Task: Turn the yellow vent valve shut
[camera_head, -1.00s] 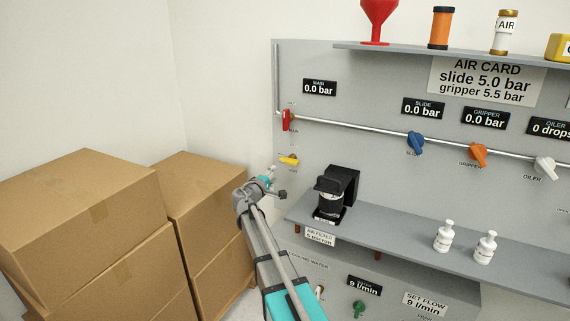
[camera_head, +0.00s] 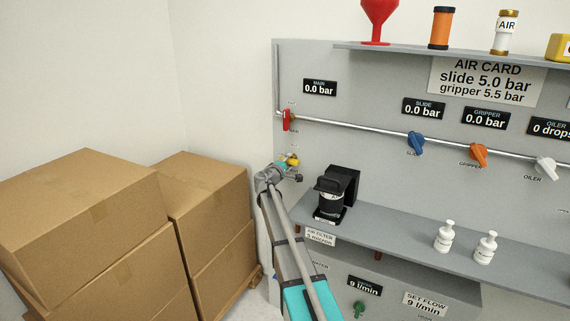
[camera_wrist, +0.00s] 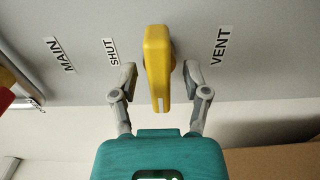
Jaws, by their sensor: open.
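The yellow vent valve (camera_wrist: 157,68) is a lever handle on the grey panel. In the wrist view it stands between my two fingers, with a small gap to each side. Its free end points toward my gripper palm. The SHUT label (camera_wrist: 111,51) is on its left and the VENT label (camera_wrist: 221,46) on its right. My gripper (camera_wrist: 159,82) is open around the handle. In the head view my gripper (camera_head: 287,170) is at the valve (camera_head: 293,160) and hides part of it.
The red main valve (camera_head: 288,119) is above on the pipe (camera_head: 370,131). A black air filter unit (camera_head: 337,193) stands on the shelf (camera_head: 400,228) to the right. Cardboard boxes (camera_head: 95,220) fill the left side.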

